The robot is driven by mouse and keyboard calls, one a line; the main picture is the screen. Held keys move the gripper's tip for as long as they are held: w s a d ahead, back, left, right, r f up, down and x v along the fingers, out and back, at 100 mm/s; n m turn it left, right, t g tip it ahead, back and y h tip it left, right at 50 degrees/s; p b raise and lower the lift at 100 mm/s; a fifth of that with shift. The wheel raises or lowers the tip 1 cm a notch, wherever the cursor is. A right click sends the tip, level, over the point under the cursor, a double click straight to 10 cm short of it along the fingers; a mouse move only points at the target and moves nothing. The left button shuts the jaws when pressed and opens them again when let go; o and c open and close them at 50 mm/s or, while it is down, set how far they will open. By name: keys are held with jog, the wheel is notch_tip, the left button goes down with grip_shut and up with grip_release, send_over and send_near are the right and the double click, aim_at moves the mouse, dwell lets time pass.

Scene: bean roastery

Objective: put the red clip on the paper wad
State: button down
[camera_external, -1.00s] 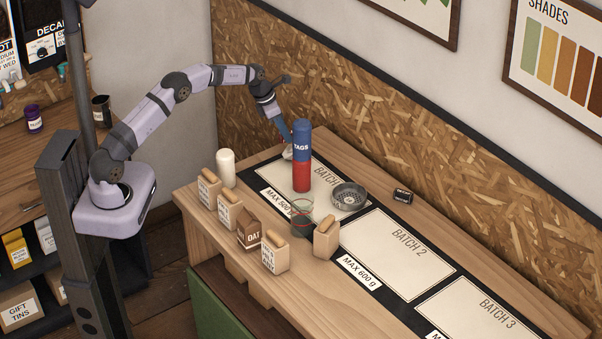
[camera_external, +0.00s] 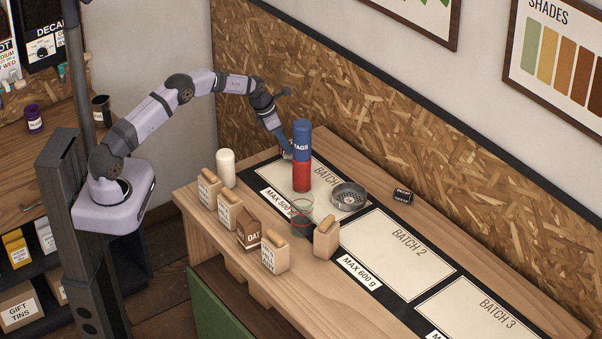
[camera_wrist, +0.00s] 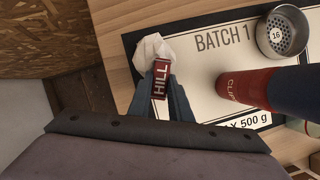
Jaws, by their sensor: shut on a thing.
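The red clip (camera_wrist: 161,78), lettered "HILL", is between the fingers of my gripper (camera_wrist: 163,86), which is shut on it. The white crumpled paper wad (camera_wrist: 150,48) lies at the corner of the Batch 1 mat in the wrist view. The clip overlaps the wad's near edge in that view; I cannot tell whether they touch. In the external view my gripper (camera_external: 287,150) is low at the far left of the bench, partly behind the blue and red cylinder. The wad is mostly hidden there.
A round metal strainer (camera_external: 349,195), a glass (camera_external: 302,218), a white bottle (camera_external: 226,168) and several small bags are nearby. A dark tin (camera_external: 402,196) sits farther right. The Batch 2 mat (camera_external: 397,255) is clear.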

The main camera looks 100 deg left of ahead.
jog(key=c, duration=1.6)
grip_release()
jog(key=shift+f, duration=0.1)
jog(key=b+v, duration=0.3)
jog(key=v, duration=0.9)
jog(key=shift+s, duration=0.1)
